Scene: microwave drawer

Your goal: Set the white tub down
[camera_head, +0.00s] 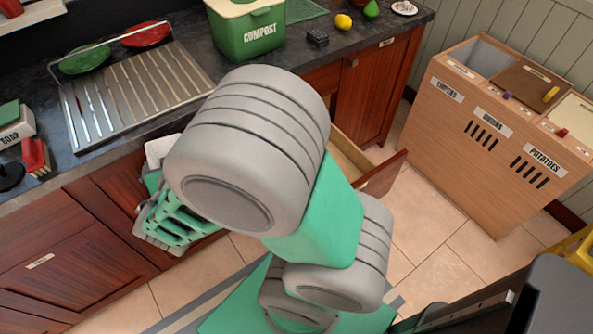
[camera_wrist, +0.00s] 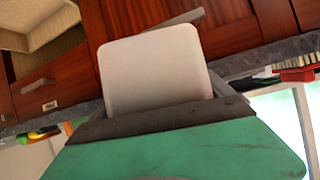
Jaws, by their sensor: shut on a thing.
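The white tub (camera_wrist: 155,72) fills the middle of the wrist view, upright against the dark edge of my gripper (camera_wrist: 160,118). My gripper is shut on it. In the head view a small pale part of the tub (camera_head: 160,148) shows at the top of my gripper (camera_head: 155,180), in front of the wooden cabinet fronts and by the counter's front edge. My arm hides much of this area, and the tub's underside and the far finger are hidden.
A metal drying rack (camera_head: 140,85) with green and red plates lies on the dark counter (camera_head: 195,32). A green compost bin (camera_head: 245,32) stands behind. A drawer (camera_head: 385,175) is pulled open right of my arm. A wooden vegetable bin (camera_head: 475,140) stands at right.

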